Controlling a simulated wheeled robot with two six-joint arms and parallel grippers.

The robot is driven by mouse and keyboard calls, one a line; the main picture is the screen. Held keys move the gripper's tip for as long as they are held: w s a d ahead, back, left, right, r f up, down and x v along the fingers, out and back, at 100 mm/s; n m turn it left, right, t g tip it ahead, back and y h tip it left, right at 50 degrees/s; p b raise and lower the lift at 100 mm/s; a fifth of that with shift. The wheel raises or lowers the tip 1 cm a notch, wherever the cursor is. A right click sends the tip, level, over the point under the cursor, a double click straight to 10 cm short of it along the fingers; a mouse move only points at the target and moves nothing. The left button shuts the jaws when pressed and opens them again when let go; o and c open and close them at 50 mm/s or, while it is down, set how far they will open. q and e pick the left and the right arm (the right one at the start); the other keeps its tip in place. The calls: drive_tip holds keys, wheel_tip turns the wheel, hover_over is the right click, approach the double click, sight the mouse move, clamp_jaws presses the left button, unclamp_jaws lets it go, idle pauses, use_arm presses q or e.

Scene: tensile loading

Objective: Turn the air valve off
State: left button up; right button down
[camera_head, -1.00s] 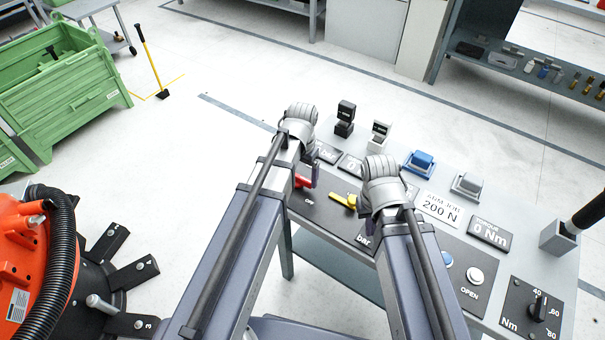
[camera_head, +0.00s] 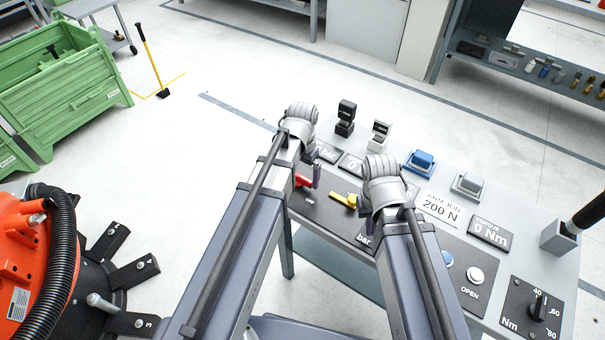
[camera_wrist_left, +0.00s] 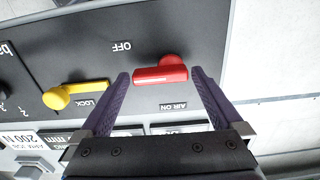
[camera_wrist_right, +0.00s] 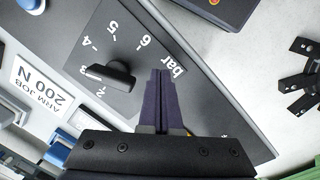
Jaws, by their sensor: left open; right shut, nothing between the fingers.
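The air valve's red handle (camera_wrist_left: 160,74) sits on the dark panel (camera_wrist_left: 215,20), beside the OFF and AIR ON labels, which appear upside down in the left wrist view. The handle also shows in the head view (camera_head: 302,181), partly hidden by my left arm. My left gripper (camera_wrist_left: 160,72) is open, with one finger on each side of the handle; I cannot tell whether either touches it. My right gripper (camera_wrist_right: 160,73) is shut and empty, above the panel beside the black bar dial (camera_wrist_right: 112,76).
A yellow LOCK lever (camera_wrist_left: 75,93) sits beside the red handle; it also shows in the head view (camera_head: 343,200). Blue (camera_head: 420,162) and grey (camera_head: 468,184) switches, a white button (camera_head: 475,275) and the Nm knob (camera_head: 538,306) stand to the right.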

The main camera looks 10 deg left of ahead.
sight(303, 179)
use_arm(q)
drive_tip(key=shift+r, duration=0.1)
wheel_tip(303, 179, up, 8)
drive_tip(key=p, duration=0.7)
drive_tip(key=shift+p, duration=0.4)
use_arm(e)
wheel_tip(303, 179, up, 8)
use_arm(q)
drive_tip(key=shift+f, duration=0.2)
use_arm(e)
drive_tip(key=shift+f, duration=0.15)
use_arm(q)
drive_tip(key=shift+s+d, duration=0.15)
drive_tip(key=shift+s, duration=0.05)
drive_tip(key=s+d+y, duration=0.1)
drive_tip(key=s+d, duration=0.8)
drive_tip(key=s, duration=0.3)
drive_tip(key=shift+s, duration=0.1)
